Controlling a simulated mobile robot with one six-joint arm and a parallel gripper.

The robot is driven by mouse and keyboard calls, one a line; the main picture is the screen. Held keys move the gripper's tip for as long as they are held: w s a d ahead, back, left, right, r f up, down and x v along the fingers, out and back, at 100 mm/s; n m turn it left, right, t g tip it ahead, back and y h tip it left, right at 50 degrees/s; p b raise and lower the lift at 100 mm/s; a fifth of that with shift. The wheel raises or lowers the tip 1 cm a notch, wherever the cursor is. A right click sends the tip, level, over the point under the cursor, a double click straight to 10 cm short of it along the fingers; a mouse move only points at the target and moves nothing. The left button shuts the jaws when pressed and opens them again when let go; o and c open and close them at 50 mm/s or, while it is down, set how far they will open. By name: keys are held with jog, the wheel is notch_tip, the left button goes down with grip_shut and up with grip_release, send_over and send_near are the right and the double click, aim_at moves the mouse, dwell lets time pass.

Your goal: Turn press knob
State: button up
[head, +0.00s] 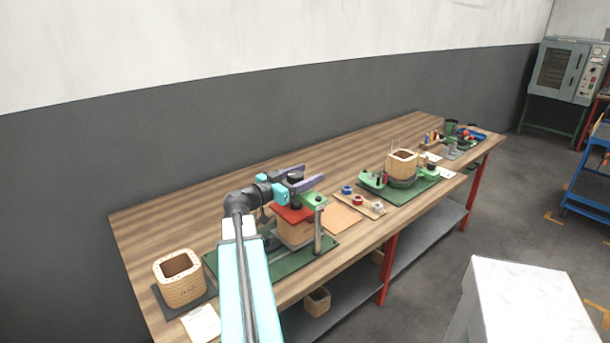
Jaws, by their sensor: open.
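The press stands on a green base (325,245) at the near part of the workbench. It has a green top bar (315,199), metal posts and a red plate (288,214) over a tan block (294,232). A dark knob (295,177) shows at the top of the press. My gripper (312,173) is open, with purple fingers above the press, one on each side of the knob in this view. I cannot tell whether the fingers touch it. My arm hides the left part of the press.
A tan coil box (180,278) stands on a dark mat at the bench's left end. Right of the press are a tray with red and blue spools (359,200) and a green fixture (372,180) holding another coil (402,162). The wall runs behind the wooden bench (220,211).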

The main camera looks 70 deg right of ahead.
jog(key=shift+c, duration=0.6)
jog(key=c, duration=0.9)
jog(key=shift+c, duration=0.2)
jog(key=o, duration=1.1)
jog(key=shift+c, duration=0.2)
jog(key=shift+a, duration=0.1)
jog(key=b+v, duration=0.3)
jog(key=v, duration=1)
jog(key=shift+w+a, duration=0.15)
jog(key=shift+a, duration=0.1)
